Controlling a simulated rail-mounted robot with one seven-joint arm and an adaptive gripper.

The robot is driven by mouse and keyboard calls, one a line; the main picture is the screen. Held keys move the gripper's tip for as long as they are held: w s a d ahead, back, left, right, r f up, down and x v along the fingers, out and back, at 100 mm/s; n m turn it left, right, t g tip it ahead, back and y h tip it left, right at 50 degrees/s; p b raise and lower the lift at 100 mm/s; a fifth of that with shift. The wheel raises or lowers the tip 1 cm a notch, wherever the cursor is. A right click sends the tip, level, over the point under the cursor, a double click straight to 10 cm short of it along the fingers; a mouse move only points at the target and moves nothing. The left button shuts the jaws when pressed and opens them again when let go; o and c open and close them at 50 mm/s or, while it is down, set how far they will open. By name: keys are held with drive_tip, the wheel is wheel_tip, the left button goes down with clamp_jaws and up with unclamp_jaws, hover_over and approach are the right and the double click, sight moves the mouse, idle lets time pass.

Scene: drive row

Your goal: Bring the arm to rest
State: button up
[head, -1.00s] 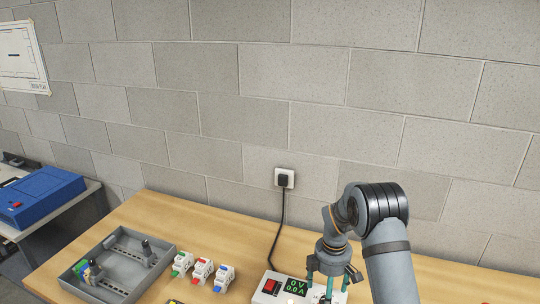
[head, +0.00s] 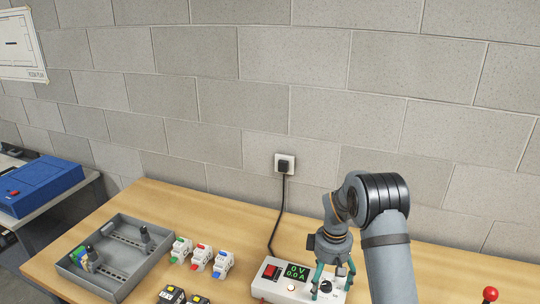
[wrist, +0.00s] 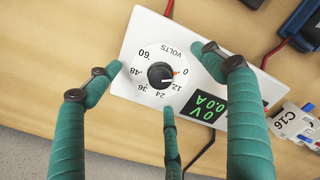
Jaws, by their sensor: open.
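My gripper (head: 327,284) has teal fingers and points down over the white power supply (head: 265,283) near the front right of the bench. In the wrist view my gripper (wrist: 163,82) is open, its fingers spread around the black dial knob (wrist: 160,75) without visibly closing on it. The knob sits on a white dial marked in volts, with its pointer near the 0 to 12 side. The green display (wrist: 213,107) reads 0 V and 0.0 A. The fingers partly hide the supply's face in the head view.
A grey tray (head: 70,268) with small parts stands at the left. Three white modules (head: 201,257) with coloured levers stand beside it. Black blocks (head: 172,295) lie at the front edge of view. A black cord runs to the wall outlet (head: 284,164). A red knob (head: 490,294) shows at right.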

drive_tip(key=m+b, duration=0.1)
drive_tip(key=m, duration=0.4)
drive_tip(key=shift+f+m+b, duration=0.1)
drive_tip(key=shift+m+b, duration=0.2)
drive_tip(key=shift+b, duration=0.05)
drive_tip(key=m+b, duration=0.1)
drive_tip(key=m, duration=0.4)
drive_tip(key=shift+b, duration=0.3)
wheel_tip(320, 180, up, 4)
drive_tip(key=p, duration=0.3)
drive_tip(key=shift+f+m, duration=0.15)
drive_tip(key=shift+m, duration=0.25)
drive_tip(key=shift+s+n+p, duration=0.15)
drive_tip(key=shift+n+p, duration=0.7)
drive_tip(key=shift+n, duration=0.25)
drive_tip(key=n+p, duration=0.2)
drive_tip(key=n, duration=0.2)
drive_tip(key=n+p, duration=0.1)
drive_tip(key=n, duration=0.1)
drive_tip(key=shift+n, duration=0.4)
drive_tip(key=shift+r+n+p, duration=0.4)
drive_tip(key=shift+n+p, duration=0.2)
drive_tip(key=shift+p, duration=0.1)
wheel_tip(320, 180, up, 4)
drive_tip(key=p, duration=0.3)
